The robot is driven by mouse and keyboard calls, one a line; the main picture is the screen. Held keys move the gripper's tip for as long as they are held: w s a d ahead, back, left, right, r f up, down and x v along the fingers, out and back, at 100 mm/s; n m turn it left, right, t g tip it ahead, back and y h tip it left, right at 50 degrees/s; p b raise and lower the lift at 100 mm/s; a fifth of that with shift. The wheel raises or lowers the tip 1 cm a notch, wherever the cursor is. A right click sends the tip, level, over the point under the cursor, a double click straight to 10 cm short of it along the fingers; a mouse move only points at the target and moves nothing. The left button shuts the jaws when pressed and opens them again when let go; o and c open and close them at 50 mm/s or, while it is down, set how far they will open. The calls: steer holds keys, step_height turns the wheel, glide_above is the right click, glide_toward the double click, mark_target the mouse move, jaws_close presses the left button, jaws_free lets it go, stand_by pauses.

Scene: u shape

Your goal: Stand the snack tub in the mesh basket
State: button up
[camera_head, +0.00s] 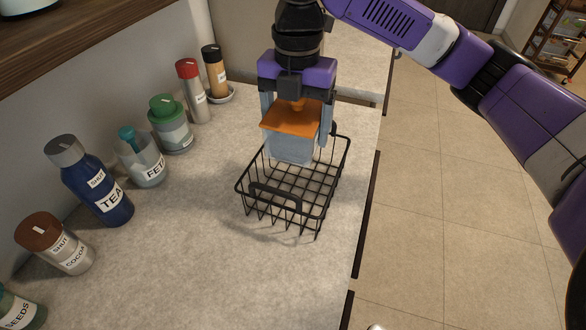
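The snack tub (291,148) is a clear, pale blue container with an orange lid (290,119). I take it for the snack tub, as no label shows on it. My gripper (296,125) points down with a finger on each side of the tub and appears shut on it. The tub is upright, over the back part of the black mesh basket (283,196). Its lower part appears within the basket's rim; whether its base touches the basket floor I cannot tell. The front part of the basket is empty.
A row of labelled containers stands along the wall at left, among them a blue TEA bottle (98,186), a green-lidded jar (171,127) and a red-capped bottle (194,92). The counter's right edge lies close to the basket. Bare counter (180,240) lies left of it.

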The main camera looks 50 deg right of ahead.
step_height(320, 180, down, 14)
steer(key=shift+f, duration=0.1)
stand_by(0.4)
steer(key=shift+b, duration=0.35)
steer(key=o, duration=1.5)
step_height(320, 180, up, 12)
steer(key=shift+r+p, duration=0.1)
steer(key=shift+p, duration=0.3)
steer(key=shift+s, duration=0.15)
